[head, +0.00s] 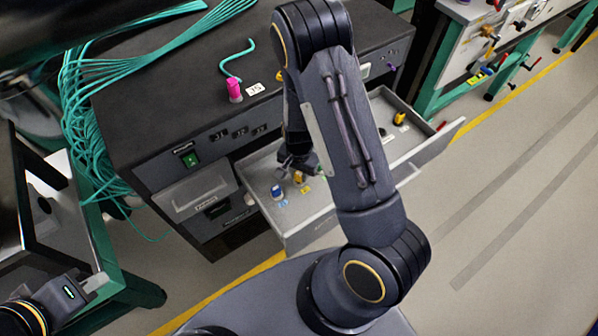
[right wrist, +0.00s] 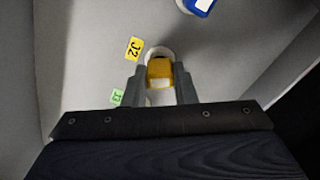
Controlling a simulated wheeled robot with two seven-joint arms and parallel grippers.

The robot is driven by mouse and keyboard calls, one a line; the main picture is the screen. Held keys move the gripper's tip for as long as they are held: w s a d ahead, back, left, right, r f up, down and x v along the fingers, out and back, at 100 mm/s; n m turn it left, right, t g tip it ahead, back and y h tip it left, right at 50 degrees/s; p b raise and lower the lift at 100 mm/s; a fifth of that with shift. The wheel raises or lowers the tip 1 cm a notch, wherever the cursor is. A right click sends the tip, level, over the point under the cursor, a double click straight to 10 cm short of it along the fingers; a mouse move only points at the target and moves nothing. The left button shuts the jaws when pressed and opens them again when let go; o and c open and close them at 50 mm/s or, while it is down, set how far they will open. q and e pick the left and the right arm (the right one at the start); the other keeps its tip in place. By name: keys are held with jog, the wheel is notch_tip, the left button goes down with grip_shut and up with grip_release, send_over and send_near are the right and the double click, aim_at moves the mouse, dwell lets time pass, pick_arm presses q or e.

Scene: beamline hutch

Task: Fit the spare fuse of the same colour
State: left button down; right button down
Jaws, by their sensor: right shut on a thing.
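My right gripper (head: 297,168) reaches down into the open grey drawer (head: 291,225). In the right wrist view its fingers (right wrist: 160,84) are shut on a yellow fuse (right wrist: 160,72), which has a pale ring around its far end. The yellow fuse also shows in the head view (head: 298,178). A yellow J2 label (right wrist: 133,49) lies beside it, and a green label (right wrist: 117,96) is nearer. A blue fuse (head: 278,192) stands in the same drawer, left of the yellow one. My left gripper (head: 92,286) is at the lower left, away from the drawer; its fingers are unclear.
A magenta plug (head: 234,90) with a J5 label (head: 256,89) stands on the dark cabinet top (head: 160,105). A drawer area further right holds a yellow and black item (head: 399,118). Teal cables (head: 85,100) hang at the left. Open floor lies right.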

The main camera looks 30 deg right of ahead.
jog(key=c, duration=1.1)
grip_release()
jog(key=shift+r+p, duration=0.6)
jog(key=shift+r, duration=3.25)
jog(key=shift+r, duration=0.1)
jog(key=s+a+r+n+t+y+p, duration=0.1)
jog(key=s+r+n+t, duration=0.1)
jog(key=s+r, duration=0.3)
jog(key=s+a+r+n+t+y+p, duration=0.1)
jog(key=s+r+n, duration=0.3)
jog(key=r, duration=0.8)
jog(key=s+a+r+n+t+y+p, duration=0.1)
jog(key=s+a+r+n+t, duration=0.1)
jog(key=s+r, duration=0.6)
jog(key=shift+r+n+t+y, duration=0.3)
jog(key=shift+r+n+y, duration=0.1)
jog(key=shift+r+n, duration=0.4)
